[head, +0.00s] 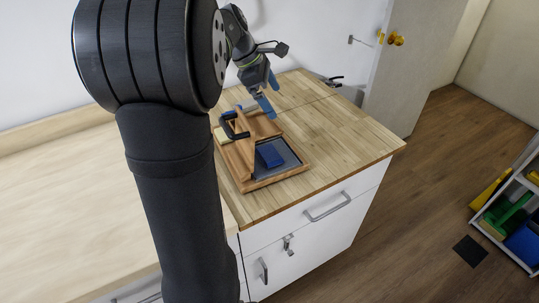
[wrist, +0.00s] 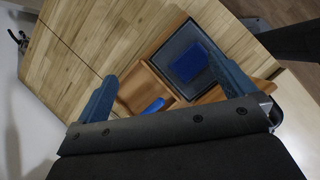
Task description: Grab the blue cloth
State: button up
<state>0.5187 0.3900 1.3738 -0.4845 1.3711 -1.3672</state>
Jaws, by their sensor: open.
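The blue cloth (head: 269,155) looks like a small folded block. It lies on the dark inset of a wooden tray (head: 280,182) on the wooden counter. In the wrist view the cloth (wrist: 195,65) lies up from the gripper, a little to the left of the right finger. My gripper (head: 269,94) is above the counter, behind and higher than the tray. Its two blue fingers (wrist: 168,88) are spread wide with nothing between them at their tips. The cloth is apart from both fingers.
The tray has a raised wooden divider and a compartment holding another blue item (wrist: 154,106) and a black clamp-like tool (head: 232,126). A dark tool (head: 333,81) lies at the counter's back edge. The counter (head: 345,130) right of the tray is clear.

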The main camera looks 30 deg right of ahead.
jog(key=s+a+n+t+y, duration=0.1)
jog(key=s+n+y, duration=0.2)
jog(key=n, duration=0.1)
jog(key=n+t+y, duration=0.1)
jog(key=n+y, duration=0.1)
send_over(271, 152)
jog(key=f, duration=1.1)
jog(key=shift+s+a+f, duration=0.1)
jog(key=shift+s+a, duration=0.15)
jog(key=shift+a, duration=0.05)
jog(key=shift+w+d+f, duration=0.1)
jog(key=shift+w+f, duration=0.05)
jog(key=shift+f, duration=1.2)
jog(key=shift+w+d+f, duration=0.1)
jog(key=shift+f, duration=1.2)
jog(key=c, duration=1)
jog(key=shift+r, duration=0.1)
